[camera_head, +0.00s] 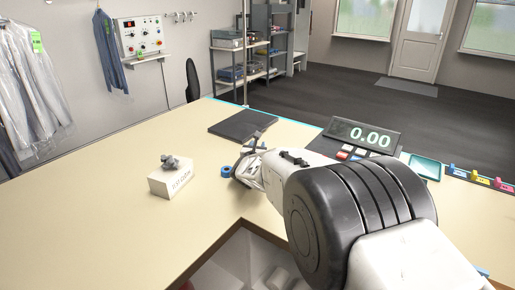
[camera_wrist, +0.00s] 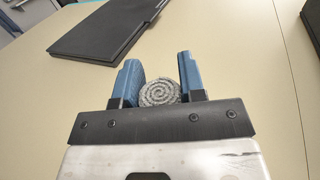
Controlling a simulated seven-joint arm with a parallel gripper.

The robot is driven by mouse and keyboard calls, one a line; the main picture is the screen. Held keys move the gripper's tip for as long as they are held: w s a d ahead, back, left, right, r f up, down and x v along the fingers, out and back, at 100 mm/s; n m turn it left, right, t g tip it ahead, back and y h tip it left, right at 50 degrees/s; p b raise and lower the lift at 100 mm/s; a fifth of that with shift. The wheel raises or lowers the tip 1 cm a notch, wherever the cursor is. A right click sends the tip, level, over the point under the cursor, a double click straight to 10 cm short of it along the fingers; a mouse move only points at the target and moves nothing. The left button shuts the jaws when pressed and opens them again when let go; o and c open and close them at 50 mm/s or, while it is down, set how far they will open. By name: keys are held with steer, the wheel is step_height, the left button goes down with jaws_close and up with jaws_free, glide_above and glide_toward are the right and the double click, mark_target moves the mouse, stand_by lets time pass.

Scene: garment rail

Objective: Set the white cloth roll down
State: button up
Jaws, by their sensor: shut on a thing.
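The white cloth roll (camera_wrist: 160,92) shows in the wrist view as a greyish-white textured spiral, seen end-on. It sits between the two blue fingers of my gripper (camera_wrist: 160,80), which is shut on it. In the head view my gripper (camera_head: 240,167) is low over the beige counter (camera_head: 110,210), right of a white block and in front of a dark flat board. The roll cannot be made out there, as my arm covers much of that area. I cannot tell whether the roll touches the counter.
The dark flat board (camera_head: 243,124) lies behind my gripper, also in the wrist view (camera_wrist: 105,30). A white block (camera_head: 171,180) with a grey lump on top stands at left. A display reading 0.00 (camera_head: 362,135) is at right. The counter has an inner front edge and opening.

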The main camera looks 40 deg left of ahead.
steer(key=shift+f, duration=0.2)
steer(key=o, duration=0.9)
steer(key=shift+r, duration=0.15)
steer(key=shift+v, duration=6)
steer(key=shift+d, duration=0.1)
